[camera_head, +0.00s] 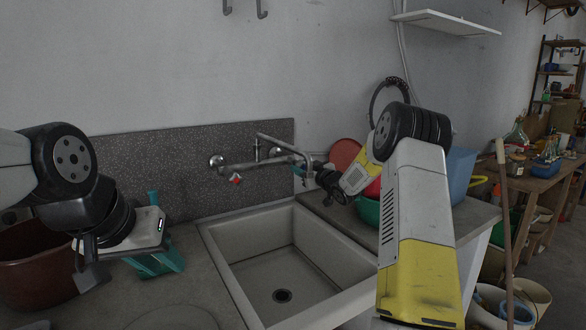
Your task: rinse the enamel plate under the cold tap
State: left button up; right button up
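A pale grey round shape (172,319) lies on the counter, cut off by the bottom edge; it may be the enamel plate, but I cannot be sure. The wall tap (262,160) has a red handle (235,179) and a spout bent out over the sink (262,264). The visible sink floor is empty, and no water shows. My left gripper (97,272) hangs above the counter left of the sink; its finger gap is not clear. My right gripper (307,176) is beside the spout's end, small and partly hidden; whether it touches the tap is unclear.
A teal plastic object (160,262) stands behind my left gripper, and a brown tub (32,262) is at the far left. A red round item (345,153), a green basin (369,211) and a blue bin (461,172) stand right of the sink, partly behind my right arm.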

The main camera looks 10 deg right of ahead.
grip_shut()
jog(key=shift+n, duration=1.8)
jog(key=o, duration=0.6)
grip_release()
jog(key=v, duration=0.7)
jog(key=shift+s+d, duration=0.15)
jog(key=shift+s, duration=0.2)
